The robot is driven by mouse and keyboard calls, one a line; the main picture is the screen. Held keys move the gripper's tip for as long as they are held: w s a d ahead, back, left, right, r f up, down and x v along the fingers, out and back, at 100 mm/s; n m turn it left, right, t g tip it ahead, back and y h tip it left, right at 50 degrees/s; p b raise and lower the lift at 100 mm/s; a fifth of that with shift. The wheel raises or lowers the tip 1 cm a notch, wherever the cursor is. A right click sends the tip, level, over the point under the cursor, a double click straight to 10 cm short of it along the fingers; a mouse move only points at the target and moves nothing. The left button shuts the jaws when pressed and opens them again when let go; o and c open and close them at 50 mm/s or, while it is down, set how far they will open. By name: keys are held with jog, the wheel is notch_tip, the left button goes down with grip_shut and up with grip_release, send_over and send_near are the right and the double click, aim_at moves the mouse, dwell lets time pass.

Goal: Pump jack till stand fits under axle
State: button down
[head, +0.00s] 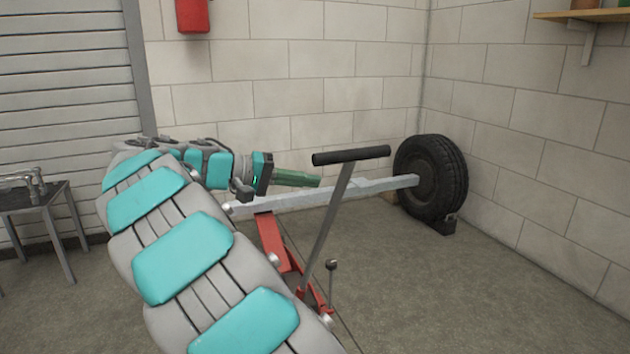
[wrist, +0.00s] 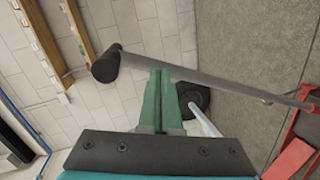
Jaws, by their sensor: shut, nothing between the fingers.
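The red jack (head: 271,243) stands on the floor under the near part of the grey axle beam (head: 335,194). Its long grey handle (head: 328,228) slants up to a black crossbar grip (head: 350,155). My gripper (head: 319,181) is shut and empty, left of the handle and a little below the grip. In the wrist view the green fingers (wrist: 160,74) point at the handle (wrist: 215,82), with the black grip (wrist: 105,65) to their left. I cannot tell whether they touch it. The red jack (wrist: 292,155) shows at lower right. I cannot make out a stand; my arm hides part of the floor.
A black wheel (head: 435,178) sits at the beam's far end with a dark chock (head: 444,226) by it. A thin post with a dark knob (head: 332,265) rises near the jack. A metal table (head: 38,198) stands left. Floor to the right is clear.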

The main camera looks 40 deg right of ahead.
jog(key=w+a+r+m+h+b, duration=0.1)
jog(key=w+a+m+h, duration=0.1)
jog(key=w, duration=0.6)
jog(key=shift+w+a+h, duration=0.25)
jog(key=shift+a+h, duration=0.25)
jog(key=shift+a, duration=0.05)
jog(key=shift+d, duration=0.1)
jog(key=s+d+f+b, duration=0.2)
jog(key=s+d, duration=0.4)
jog(key=d, duration=0.3)
jog(key=shift+s+d, duration=0.2)
